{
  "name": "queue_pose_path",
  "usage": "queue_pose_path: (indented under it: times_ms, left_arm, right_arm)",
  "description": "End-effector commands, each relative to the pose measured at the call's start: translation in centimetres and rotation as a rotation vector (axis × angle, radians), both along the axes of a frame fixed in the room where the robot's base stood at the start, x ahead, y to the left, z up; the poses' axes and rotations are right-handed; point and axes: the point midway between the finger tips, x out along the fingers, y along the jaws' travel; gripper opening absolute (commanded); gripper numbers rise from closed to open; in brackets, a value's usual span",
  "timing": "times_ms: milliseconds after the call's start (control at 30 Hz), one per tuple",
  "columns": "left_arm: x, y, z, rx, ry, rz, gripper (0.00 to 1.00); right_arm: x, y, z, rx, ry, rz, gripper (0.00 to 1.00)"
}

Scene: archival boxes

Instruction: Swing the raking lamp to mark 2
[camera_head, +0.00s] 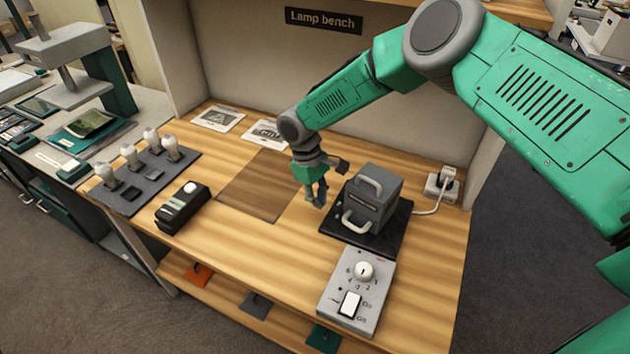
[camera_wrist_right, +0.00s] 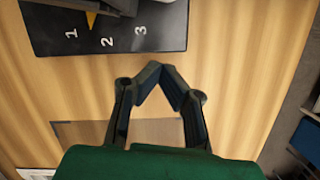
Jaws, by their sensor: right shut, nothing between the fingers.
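The raking lamp appears to be the grey box-like housing (camera_head: 380,192) with pale curved handles, on a black base plate (camera_head: 333,229) at the right of the bench. In the right wrist view the base plate (camera_wrist_right: 55,37) bears the white marks 1, 2 and 3. A yellow pointer (camera_wrist_right: 91,18) shows between marks 1 and 2, its tip short of the numbers. The housing is mostly cut off there. My right gripper (camera_head: 317,199) is shut and empty, just left of the lamp, fingers down; its fingertips (camera_wrist_right: 160,68) are clear of the plate. My left gripper is not in view.
A control box (camera_head: 338,305) with dial and switch stands in front of the lamp. A socket (camera_head: 435,190) with a cord is to its right. A dark device (camera_head: 182,210) and a bulb tray (camera_head: 150,187) stand left. The brown panel (camera_head: 255,187) is clear.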

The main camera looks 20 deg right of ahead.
Motion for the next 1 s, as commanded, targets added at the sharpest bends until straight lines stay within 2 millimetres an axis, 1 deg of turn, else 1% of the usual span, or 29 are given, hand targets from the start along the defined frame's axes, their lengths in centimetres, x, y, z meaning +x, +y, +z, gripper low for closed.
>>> queue_pose_path:
  times_ms: [33,100,133,200,300,400,867,1000]
  left_arm:
    - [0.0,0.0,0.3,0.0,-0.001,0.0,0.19]
    - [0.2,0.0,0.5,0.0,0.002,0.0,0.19]
    - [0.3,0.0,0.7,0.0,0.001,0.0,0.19]
    - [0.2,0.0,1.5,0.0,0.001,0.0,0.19]
    - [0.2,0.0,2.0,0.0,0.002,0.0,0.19]
    - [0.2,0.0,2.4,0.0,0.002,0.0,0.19]
    - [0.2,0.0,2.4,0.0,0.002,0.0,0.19]
    - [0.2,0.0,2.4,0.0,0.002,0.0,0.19]
  right_arm:
    - [-0.4,-0.2,-1.0,0.001,0.005,-0.001,0.0]
    - [-0.8,-0.3,-2.3,0.002,0.002,-0.002,0.0]
    - [-1.0,-0.5,-2.3,0.002,0.0,-0.002,0.0]
    - [-2.0,-1.1,-1.6,0.001,-0.001,-0.001,0.0]
    - [-3.1,-1.7,-1.4,0.001,-0.001,-0.001,0.0]
    - [-3.7,-2.0,-1.4,0.001,-0.002,0.0,0.0]
    - [-4.1,-2.2,-1.5,0.0,-0.002,0.004,0.0]
    - [-4.7,-2.1,-1.4,-0.002,-0.001,0.066,0.0]
